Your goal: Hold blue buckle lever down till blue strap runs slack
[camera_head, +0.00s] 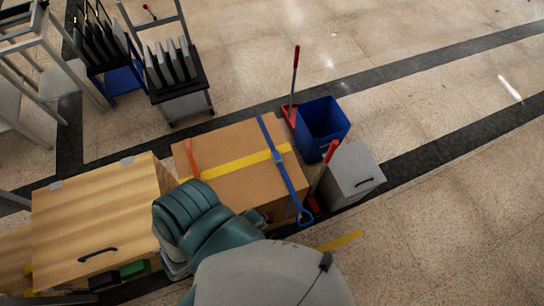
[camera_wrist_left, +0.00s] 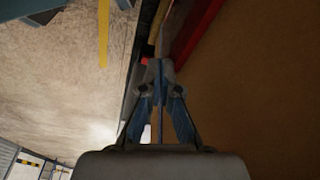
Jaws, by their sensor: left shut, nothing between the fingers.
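A blue strap (camera_head: 292,178) runs across the right part of the top of a cardboard box (camera_head: 230,145). It looks straight and flat there. A blue loop (camera_head: 305,217) shows at the strap's lower end. In the head view my arm covers the box's near left corner and hides my left gripper. In the left wrist view my left gripper (camera_wrist_left: 160,72) is shut and empty, close beside a brown surface (camera_wrist_left: 245,90). My right gripper is not in view.
A wooden box (camera_head: 90,220) with a black handle stands left of the cardboard box. A blue bin (camera_head: 322,128), a grey cabinet (camera_head: 352,170) and red-handled tools crowd its right side. Carts (camera_head: 180,85) stand behind. The floor at right (camera_head: 450,200) is clear.

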